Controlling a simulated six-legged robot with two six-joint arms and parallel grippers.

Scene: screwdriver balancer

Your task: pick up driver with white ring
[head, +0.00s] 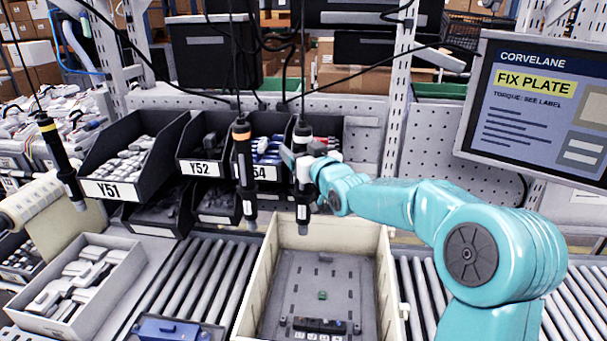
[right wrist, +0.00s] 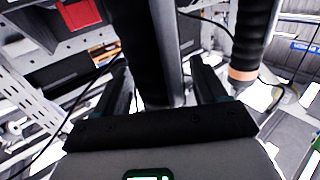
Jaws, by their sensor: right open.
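The driver with the white ring (head: 302,205) hangs upright from a cable above the crate. Its upper part is partly hidden by my right gripper (head: 303,160). In the right wrist view a dark driver body (right wrist: 148,50) stands between my two spread fingers (right wrist: 160,75); the jaws are open around it. I cannot tell whether a finger touches it. The driver with the orange ring (head: 244,170) hangs just to the left; it also shows right of the fingers in the right wrist view (right wrist: 250,45). A driver with a yellow ring (head: 60,160) hangs at the far left. My left gripper is not in view.
A beige crate (head: 258,265) holding a grey plate stands on the roller conveyor (head: 195,275) below the drivers. Dark bins (head: 125,188) of parts stand behind. A parts box (head: 120,275) is at the left; a monitor (head: 540,105) is at the right.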

